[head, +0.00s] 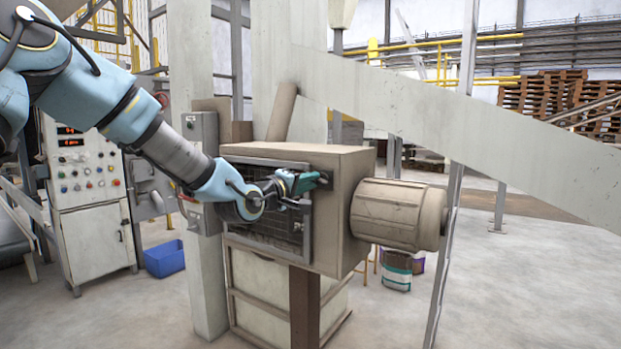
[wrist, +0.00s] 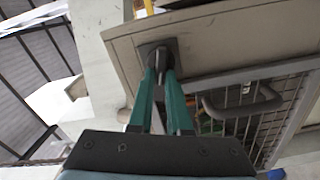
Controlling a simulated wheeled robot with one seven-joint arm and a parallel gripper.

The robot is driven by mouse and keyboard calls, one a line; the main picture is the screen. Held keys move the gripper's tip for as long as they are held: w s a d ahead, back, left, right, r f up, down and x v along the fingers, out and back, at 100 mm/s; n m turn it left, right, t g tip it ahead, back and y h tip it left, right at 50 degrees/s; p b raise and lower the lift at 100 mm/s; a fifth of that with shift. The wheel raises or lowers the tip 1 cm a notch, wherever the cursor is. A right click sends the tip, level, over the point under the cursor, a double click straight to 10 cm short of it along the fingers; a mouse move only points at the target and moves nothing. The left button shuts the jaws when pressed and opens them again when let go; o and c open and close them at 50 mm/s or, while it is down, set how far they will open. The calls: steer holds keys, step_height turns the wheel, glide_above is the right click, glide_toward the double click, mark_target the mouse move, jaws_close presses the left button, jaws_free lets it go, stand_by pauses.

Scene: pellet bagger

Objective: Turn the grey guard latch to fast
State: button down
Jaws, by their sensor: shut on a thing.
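The grey guard latch (wrist: 157,53) is a small dark grey piece on a square plate, on the beige machine housing beside the mesh guard. In the wrist view my gripper (wrist: 162,75) has its two green fingers closed on the latch's narrow raised part. In the head view my gripper (head: 312,182) is at the right edge of the mesh guard (head: 262,232), and its fingers hide the latch. The guard also shows in the wrist view (wrist: 296,104) and lies against the housing. I cannot tell the latch's exact angle.
A dark curved handle (wrist: 243,104) stands out from the guard close to my gripper. A beige motor (head: 398,213) juts from the housing's right side. A slanted pale beam (head: 450,110) crosses above. A control cabinet (head: 90,190) and a blue bin (head: 165,259) stand left.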

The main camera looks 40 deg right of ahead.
steer(key=shift+w+f+n+p, duration=0.1)
steer(key=shift+n+p, duration=0.05)
steer(key=shift+n, duration=0.8)
steer(key=shift+f+n+p, duration=0.1)
steer(key=shift+n+p, duration=0.05)
steer(key=shift+n, duration=0.8)
steer(key=c, duration=0.9)
jaws_free()
steer(key=shift+o, duration=0.2)
steer(key=shift+a, duration=0.1)
steer(key=b+v, duration=0.2)
steer(key=v, duration=0.8)
steer(key=shift+a, duration=0.35)
steer(key=shift+f, duration=0.15)
